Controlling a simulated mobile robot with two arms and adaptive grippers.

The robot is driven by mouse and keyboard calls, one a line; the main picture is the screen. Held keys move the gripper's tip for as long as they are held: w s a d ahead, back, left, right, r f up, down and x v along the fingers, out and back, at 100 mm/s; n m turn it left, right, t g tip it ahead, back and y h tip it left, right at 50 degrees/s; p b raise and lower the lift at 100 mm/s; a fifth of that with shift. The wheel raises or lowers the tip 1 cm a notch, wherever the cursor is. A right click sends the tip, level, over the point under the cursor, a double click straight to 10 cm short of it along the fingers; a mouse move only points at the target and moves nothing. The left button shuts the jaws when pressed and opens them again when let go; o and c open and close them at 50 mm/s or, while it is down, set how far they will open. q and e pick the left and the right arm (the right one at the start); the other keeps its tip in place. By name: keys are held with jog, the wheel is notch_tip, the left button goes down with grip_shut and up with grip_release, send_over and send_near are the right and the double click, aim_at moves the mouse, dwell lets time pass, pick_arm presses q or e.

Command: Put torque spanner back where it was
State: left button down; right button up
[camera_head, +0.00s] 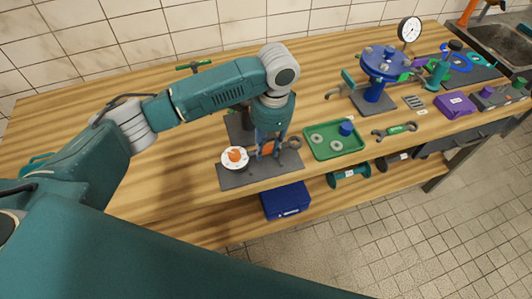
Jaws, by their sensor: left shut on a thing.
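My left gripper (268,152) points down over a dark grey mat (245,180) near the bench's front edge. It is shut on an orange-handled spanner (285,146), whose grey end sticks out to the right; the fingers hide part of the handle. I cannot tell whether the spanner touches the mat. Another spanner, with a green handle (397,130), lies on the bench farther right. I cannot tell from labels which is the torque spanner. My right gripper is not in view.
A white round dial with an orange centre (235,157) sits at the mat's left end. A green tray (325,149) with grey rings and a blue piece stands just right. A blue pump (385,65) stands farther back. A blue box (285,201) is on the lower shelf.

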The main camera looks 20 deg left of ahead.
aim_at(267, 154)
pick_arm(q)
notch_tip(267, 154, down, 4)
jog(key=shift+r+p, duration=0.1)
jog(key=shift+p, duration=0.2)
jog(key=shift+f, duration=0.2)
jog(key=shift+f, duration=0.35)
jog(key=c, duration=1.4)
grip_release()
jog(key=shift+o, duration=0.2)
jog(key=shift+r, duration=0.1)
jog(key=r+b, duration=0.1)
jog(key=r, duration=0.3)
jog(key=r+b, duration=0.1)
jog(key=r, duration=0.2)
jog(key=d+r, duration=0.1)
jog(key=r, duration=0.3)
jog(key=shift+w+r+b, duration=0.25)
jog(key=shift+r+b, duration=0.05)
jog(key=shift+b, duration=0.1)
jog(key=shift+r, duration=0.6)
